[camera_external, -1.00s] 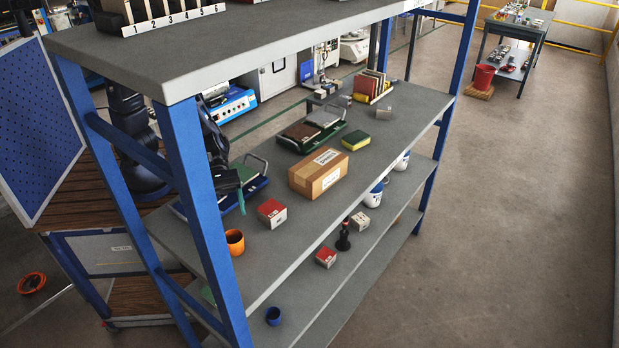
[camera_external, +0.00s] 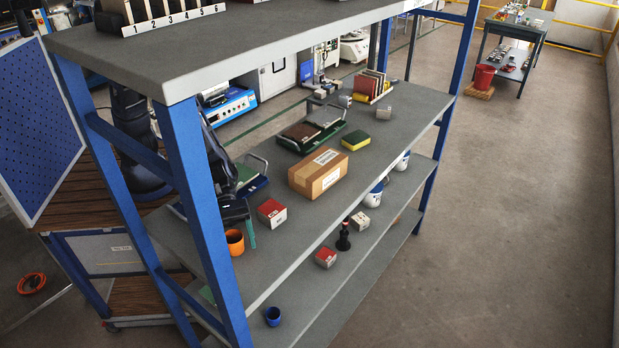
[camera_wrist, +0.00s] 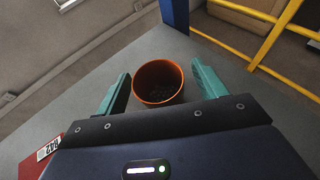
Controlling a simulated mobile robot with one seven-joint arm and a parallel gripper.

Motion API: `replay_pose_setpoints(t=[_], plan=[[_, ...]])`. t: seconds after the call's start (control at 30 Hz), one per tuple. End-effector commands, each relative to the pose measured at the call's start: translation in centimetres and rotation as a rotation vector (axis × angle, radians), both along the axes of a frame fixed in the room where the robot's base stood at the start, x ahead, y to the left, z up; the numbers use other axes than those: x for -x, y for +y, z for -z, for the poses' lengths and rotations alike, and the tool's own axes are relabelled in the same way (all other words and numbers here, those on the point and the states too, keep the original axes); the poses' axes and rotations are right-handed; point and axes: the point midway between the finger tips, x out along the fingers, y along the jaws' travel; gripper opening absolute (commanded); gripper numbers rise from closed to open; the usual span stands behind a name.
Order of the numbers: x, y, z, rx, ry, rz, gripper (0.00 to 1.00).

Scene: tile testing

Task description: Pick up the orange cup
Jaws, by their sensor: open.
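The orange cup (camera_external: 235,243) stands upright on the middle shelf (camera_external: 290,228), close to the blue front post of the rack. In the wrist view the orange cup (camera_wrist: 158,82) shows its open, dark inside and lies between and slightly beyond my two teal fingers. My gripper (camera_wrist: 160,90) is open, with one finger on each side of the cup and a visible gap to each. In the external view my gripper (camera_external: 250,234) is at the cup, with one teal finger seen just right of it; the other finger is hidden.
A red and white box (camera_external: 271,212) is right of the cup, and it also shows at the lower left in the wrist view (camera_wrist: 42,150). The blue post (camera_external: 205,215) stands close by the cup. A cardboard box (camera_external: 318,174) lies farther along the shelf. The upper shelf (camera_external: 230,40) hangs overhead.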

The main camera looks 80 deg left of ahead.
Motion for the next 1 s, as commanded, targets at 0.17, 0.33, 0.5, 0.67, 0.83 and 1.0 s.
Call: replay_pose_setpoints(t=[0.17,0.33,0.5,0.67,0.83,1.0], plan=[[-0.26,-1.31,0.56,0.0,0.0,0.0,0.7],[-0.26,-1.31,0.53,0.0,0.0,0.0,0.7],[-0.24,-1.31,0.53,0.0,0.0,0.0,0.41],[-0.24,-1.29,0.53,0.0,0.0,0.0,0.21],[-0.24,-1.3,0.53,0.0,0.0,0.0,0.21],[-0.26,-1.3,0.22,0.001,0.0,0.0,0.21]])
